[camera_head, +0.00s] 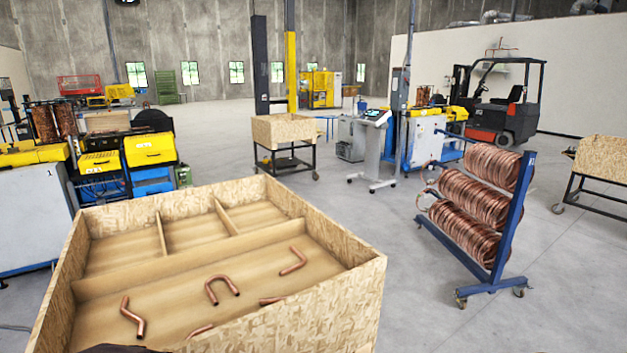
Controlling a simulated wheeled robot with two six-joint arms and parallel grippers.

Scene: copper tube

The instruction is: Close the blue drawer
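A yellow and blue cabinet stands at the left, beyond the wooden box. Its lower front has blue panels (154,187) under a yellow front (150,150). The blue panels look like drawer fronts, but they are small and partly hidden by the box. I cannot tell which one is the blue drawer or whether it is open. Neither of my grippers shows in the head view. A dark shape at the bottom edge is too cut off to identify.
A large wooden box (344,309) with dividers and bent copper tubes fills the near left. A blue wheeled rack (510,215) with copper coils stands right. A grey console (372,150) and a forklift (497,112) stand farther back. Open floor (400,230) lies between box and rack.

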